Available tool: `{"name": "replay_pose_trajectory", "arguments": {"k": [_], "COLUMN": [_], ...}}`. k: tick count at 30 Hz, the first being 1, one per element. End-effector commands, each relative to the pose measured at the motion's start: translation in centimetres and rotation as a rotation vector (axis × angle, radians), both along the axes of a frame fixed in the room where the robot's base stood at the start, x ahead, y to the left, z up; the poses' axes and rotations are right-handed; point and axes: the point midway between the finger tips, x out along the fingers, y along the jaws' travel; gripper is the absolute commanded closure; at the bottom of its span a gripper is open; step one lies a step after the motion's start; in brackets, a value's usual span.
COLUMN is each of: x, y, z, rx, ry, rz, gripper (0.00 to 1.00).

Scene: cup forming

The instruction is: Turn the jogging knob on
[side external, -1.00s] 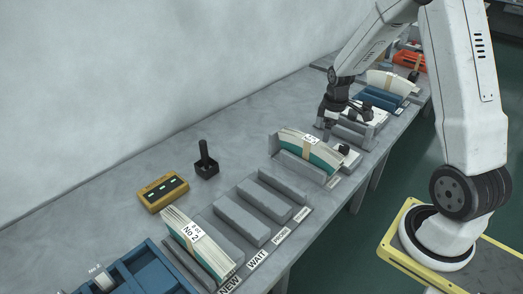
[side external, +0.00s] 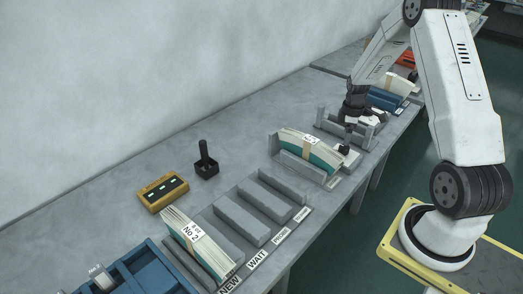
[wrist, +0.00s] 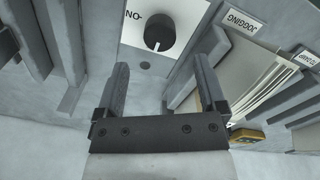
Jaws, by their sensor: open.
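The jogging knob (wrist: 158,32) is a round black dial on a white plate (wrist: 187,18) at the top of the wrist view. The letters "NO" show on the plate left of the dial. A "JOGGING" label (wrist: 240,22) reads upside down to its right. My gripper (wrist: 158,70) is open and empty, its fingers on either side below the knob in the picture and not touching it. In the side external view my gripper (side external: 354,118) hangs over the holders, just beyond a small black knob (side external: 344,149) at the end of the banded-stack holder.
A banded paper stack (side external: 312,146) sits in its holder by the knob. Grey empty slots (side external: 245,215), a "No 2" stack (side external: 198,238), a yellow box (side external: 162,192), a black switch (side external: 206,163) and a blue bin (side external: 145,275) lie nearer.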

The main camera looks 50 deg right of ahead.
Motion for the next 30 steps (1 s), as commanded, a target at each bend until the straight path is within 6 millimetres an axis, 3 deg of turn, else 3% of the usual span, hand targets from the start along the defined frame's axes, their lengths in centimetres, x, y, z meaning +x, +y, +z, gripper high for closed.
{"name": "replay_pose_trajectory", "arguments": {"k": [13, 27, 29, 30], "x": [0.0, 0.1, 0.1, 0.1], "y": [-0.1, -0.1, -0.1, -0.1], "z": [-4.8, -5.6, -5.6, -5.6], "rx": [0.0, -0.001, -0.001, -0.001], "ry": [0.001, 0.0, 0.0, 0.0], "rz": [-0.001, -0.001, -0.001, -0.001], "gripper": [0.1, 0.1, 0.26, 0.39]}}
